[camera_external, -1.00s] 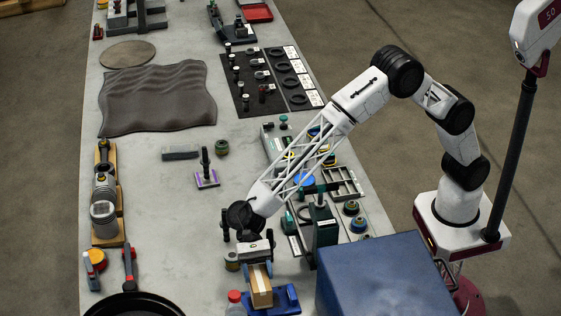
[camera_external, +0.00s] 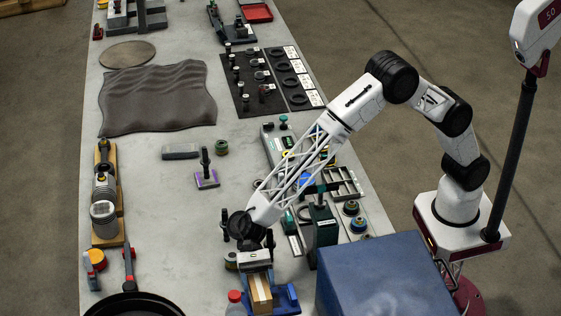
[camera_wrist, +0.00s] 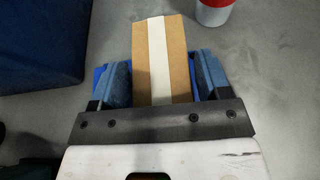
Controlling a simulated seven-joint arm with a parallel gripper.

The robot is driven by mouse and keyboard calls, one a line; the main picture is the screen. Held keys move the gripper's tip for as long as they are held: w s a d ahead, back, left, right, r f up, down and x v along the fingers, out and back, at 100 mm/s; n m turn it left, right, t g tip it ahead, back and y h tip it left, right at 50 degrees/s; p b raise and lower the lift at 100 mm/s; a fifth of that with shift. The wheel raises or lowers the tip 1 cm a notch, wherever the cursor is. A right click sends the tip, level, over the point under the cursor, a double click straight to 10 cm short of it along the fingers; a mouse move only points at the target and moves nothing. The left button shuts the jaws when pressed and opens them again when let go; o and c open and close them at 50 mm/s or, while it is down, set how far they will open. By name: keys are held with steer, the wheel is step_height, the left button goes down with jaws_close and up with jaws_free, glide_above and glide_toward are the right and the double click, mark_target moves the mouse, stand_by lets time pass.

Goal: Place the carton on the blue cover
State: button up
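The carton (camera_external: 260,293) is a brown box with a pale tape strip along its top. It also shows in the wrist view (camera_wrist: 176,62). My gripper (camera_external: 257,274) points down at the near end of the bench, with its blue-grey finger pads (camera_wrist: 162,82) close against both long sides of the carton. It looks shut on it. A bright blue part, which looks like the blue cover (camera_external: 286,298), lies on the bench under and beside the carton. The carton hides much of it. I cannot tell whether the carton touches it.
A large blue box (camera_external: 370,275) stands close on the right. A bottle with a red cap (camera_external: 235,297) stands just left of the carton. A black round pan (camera_external: 135,305) is at the lower left. A dark green block (camera_external: 324,228) stands behind on the right.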

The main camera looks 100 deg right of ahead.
steer(key=shift+o, duration=0.9)
steer(key=shift+r, duration=0.2)
steer(key=v, duration=1.2)
steer(key=shift+f, duration=0.1)
